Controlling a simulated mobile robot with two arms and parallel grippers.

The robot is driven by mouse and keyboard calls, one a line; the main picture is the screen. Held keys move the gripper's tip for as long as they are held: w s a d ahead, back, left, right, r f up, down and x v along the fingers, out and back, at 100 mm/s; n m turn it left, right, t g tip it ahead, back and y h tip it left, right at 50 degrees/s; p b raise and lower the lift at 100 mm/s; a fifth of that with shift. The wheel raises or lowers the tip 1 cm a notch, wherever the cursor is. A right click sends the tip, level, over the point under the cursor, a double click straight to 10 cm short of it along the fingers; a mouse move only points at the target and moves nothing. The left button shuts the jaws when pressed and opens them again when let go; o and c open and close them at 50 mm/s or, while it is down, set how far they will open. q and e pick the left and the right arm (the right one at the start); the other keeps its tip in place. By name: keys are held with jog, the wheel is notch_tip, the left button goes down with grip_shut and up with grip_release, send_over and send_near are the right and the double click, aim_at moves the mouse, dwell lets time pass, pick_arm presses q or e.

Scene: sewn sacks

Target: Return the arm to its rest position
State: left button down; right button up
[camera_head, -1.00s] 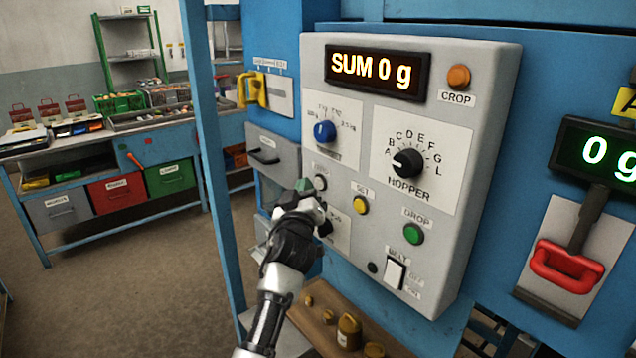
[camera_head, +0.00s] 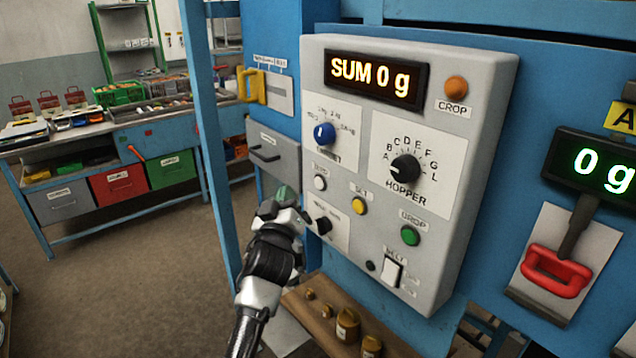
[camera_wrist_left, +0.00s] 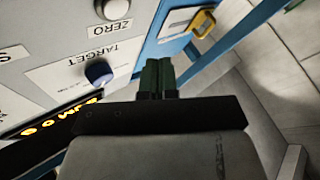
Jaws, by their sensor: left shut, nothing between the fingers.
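My left gripper (camera_head: 284,196) is in front of the left edge of the grey control panel (camera_head: 465,130) in the head view. It is shut and empty, with the green fingertips together. In the left wrist view the closed fingers (camera_wrist_left: 157,78) point toward the blue frame beside the panel, and no contact shows. The white zero button (camera_head: 320,183) and a black knob (camera_head: 323,225) are just right of the gripper. The display (camera_head: 375,76) reads SUM 0 g. My right gripper is not in view.
Brass weights (camera_head: 347,325) stand on a wooden board below the panel. A red handle (camera_head: 556,270) hangs at right. Open floor lies at lower left.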

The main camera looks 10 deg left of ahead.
pick_arm(q)
jog(key=s+d+f+m+g+h+b, duration=0.1)
jog(key=s+f+m+g+b, duration=0.2)
jog(key=f, duration=1.5)
jog(key=s+f+m+g+h, duration=0.1)
jog(key=s+f+g, duration=0.3)
jog(key=f, duration=1.4)
jog(key=s+f+m+g+b, duration=0.1)
jog(key=s+f+g, duration=0.2)
jog(key=s+f, duration=0.65)
jog(key=s+f+m+g+b, duration=0.15)
jog(key=s+f, duration=0.45)
jog(key=f, duration=0.6)
jog(key=s+a+f+g+b, duration=0.1)
jog(key=s+f+g, duration=0.2)
jog(key=s, duration=0.9)
jog(key=s+a+f+m+g+b, duration=0.1)
jog(key=s+f+g, duration=0.2)
jog(key=s+f, duration=0.6)
jog(key=s+a+f+m+g+b, duration=0.1)
jog(key=s+f+g, duration=0.2)
jog(key=s, duration=1.2)
notch_tip(320, 180, down, 3)
jog(key=shift+s+a+r, duration=0.1)
jog(key=shift+s+a, duration=0.3)
jog(key=c, duration=1.8)
grip_release()
jog(key=shift+w+m, duration=0.1)
jog(key=shift+m, duration=0.15)
